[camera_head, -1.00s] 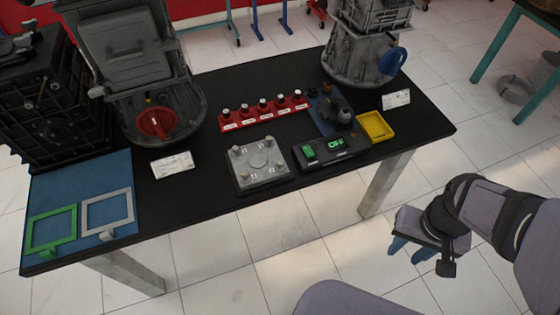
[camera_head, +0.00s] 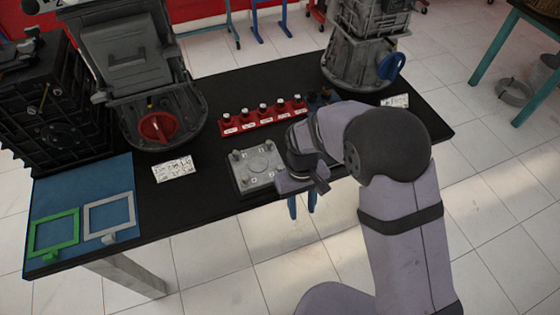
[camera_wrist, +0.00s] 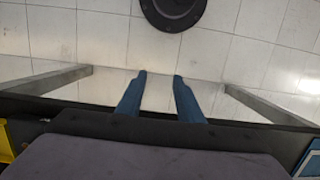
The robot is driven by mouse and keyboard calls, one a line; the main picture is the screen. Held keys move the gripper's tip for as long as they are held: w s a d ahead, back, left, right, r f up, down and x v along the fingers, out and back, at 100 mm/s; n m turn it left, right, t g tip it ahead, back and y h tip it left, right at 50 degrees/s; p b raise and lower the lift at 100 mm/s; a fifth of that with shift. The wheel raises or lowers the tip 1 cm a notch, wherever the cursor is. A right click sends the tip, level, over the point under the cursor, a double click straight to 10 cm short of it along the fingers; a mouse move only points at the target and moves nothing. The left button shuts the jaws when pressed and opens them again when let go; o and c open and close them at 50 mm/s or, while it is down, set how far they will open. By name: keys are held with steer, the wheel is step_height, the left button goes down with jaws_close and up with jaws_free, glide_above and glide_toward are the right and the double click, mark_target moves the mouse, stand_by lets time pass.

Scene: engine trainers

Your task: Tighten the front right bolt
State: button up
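The grey metal plate (camera_head: 243,179) with bolts at its corners lies on the black table. Its front right corner is partly behind my arm in the head view, so the front right bolt cannot be made out clearly. My gripper (camera_head: 302,207) has blue fingers that point down, just in front of the table's front edge and to the right of the plate. In the wrist view my gripper (camera_wrist: 160,85) shows two blue fingers spread apart, with only floor between them. It is open and empty.
A white card (camera_head: 172,169) and a blue mat (camera_head: 82,205) with green and grey frames lie to the left. Large grey machines stand at the back.

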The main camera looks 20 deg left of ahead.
mark_target(280, 167)
steer(key=shift+n+t+y, duration=0.6)
steer(key=shift+n, duration=0.2)
steer(key=w+a+r, duration=0.1)
steer(key=w+a, duration=0.1)
steer(key=a, duration=0.1)
steer(key=w+a+r, duration=0.1)
steer(key=w+a, duration=0.2)
steer(key=w+a+r, duration=0.1)
steer(key=w+a, duration=0.1)
steer(key=a, duration=0.1)
steer(key=shift+w+r, duration=0.1)
steer(key=shift+w, duration=0.25)
steer(key=r+n, duration=0.1)
steer(key=r, duration=0.1)
steer(key=w+a+r, duration=0.1)
steer(key=r, duration=0.1)
steer(key=w+a+r+n, duration=0.1)
steer(key=r, duration=0.1)
steer(key=shift+w+n, duration=0.15)
steer(key=shift+n, duration=0.15)
steer(key=shift+f, duration=0.15)
steer(key=shift+f+p, duration=1.1)
steer(key=shift+f, duration=2.4)
steer(key=shift+c, duration=0.4)
jaws_close()
